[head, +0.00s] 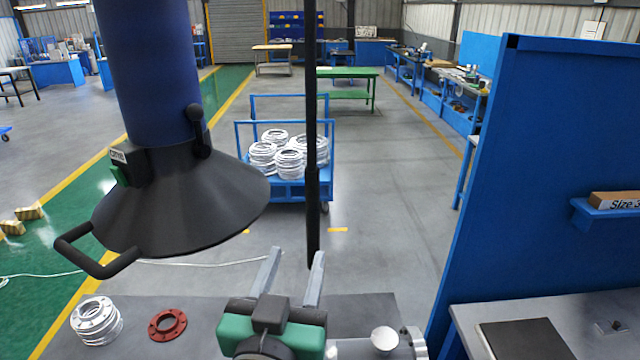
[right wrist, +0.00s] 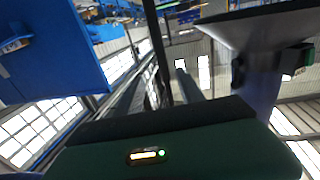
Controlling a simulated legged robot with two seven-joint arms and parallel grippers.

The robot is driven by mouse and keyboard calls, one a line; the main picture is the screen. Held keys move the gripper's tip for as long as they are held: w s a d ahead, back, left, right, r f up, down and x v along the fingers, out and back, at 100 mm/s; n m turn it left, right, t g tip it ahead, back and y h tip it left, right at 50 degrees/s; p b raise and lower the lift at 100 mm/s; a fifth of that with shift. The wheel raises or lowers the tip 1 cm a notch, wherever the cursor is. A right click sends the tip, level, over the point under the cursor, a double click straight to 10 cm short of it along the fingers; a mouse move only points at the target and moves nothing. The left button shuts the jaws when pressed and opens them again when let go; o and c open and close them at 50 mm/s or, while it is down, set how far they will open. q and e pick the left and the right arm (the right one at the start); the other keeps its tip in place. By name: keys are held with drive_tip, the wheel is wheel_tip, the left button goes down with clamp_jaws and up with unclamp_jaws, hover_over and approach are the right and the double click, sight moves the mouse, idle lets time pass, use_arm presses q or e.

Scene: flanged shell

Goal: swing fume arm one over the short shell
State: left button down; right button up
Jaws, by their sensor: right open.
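The fume arm hangs at the upper left of the head view, with a blue tube (head: 155,70) and a wide dark hood (head: 185,200). A black loop handle (head: 98,258) sticks out at the hood's lower left. The hood also shows at the upper right of the right wrist view (right wrist: 265,25). A silver flanged shell (head: 362,348) lies at the bottom edge, partly cut off. My right gripper (head: 296,265) is open and empty, right of and below the hood, apart from it. Its fingers show in the right wrist view (right wrist: 158,90). My left gripper is out of view.
A thin black pole (head: 312,130) hangs down close to my right fingers; its depth is unclear. Silver flanges (head: 95,322) and a red flange (head: 167,324) lie on the grey table. A tall blue panel (head: 540,170) stands at right. A blue cart (head: 290,190) stands behind.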

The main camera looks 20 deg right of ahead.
sight(310, 207)
drive_tip(key=p+x, duration=0.2)
drive_tip(key=x, duration=0.5)
drive_tip(key=p+x, duration=0.2)
drive_tip(key=x, duration=0.6)
drive_tip(key=shift+w+a+f, duration=0.1)
drive_tip(key=shift+w, duration=0.3)
drive_tip(key=shift+w+f, duration=0.15)
drive_tip(key=shift+w, duration=0.2)
drive_tip(key=shift+c, duration=0.4)
drive_tip(key=shift+s, duration=0.15)
drive_tip(key=c, duration=0.5)
clamp_jaws()
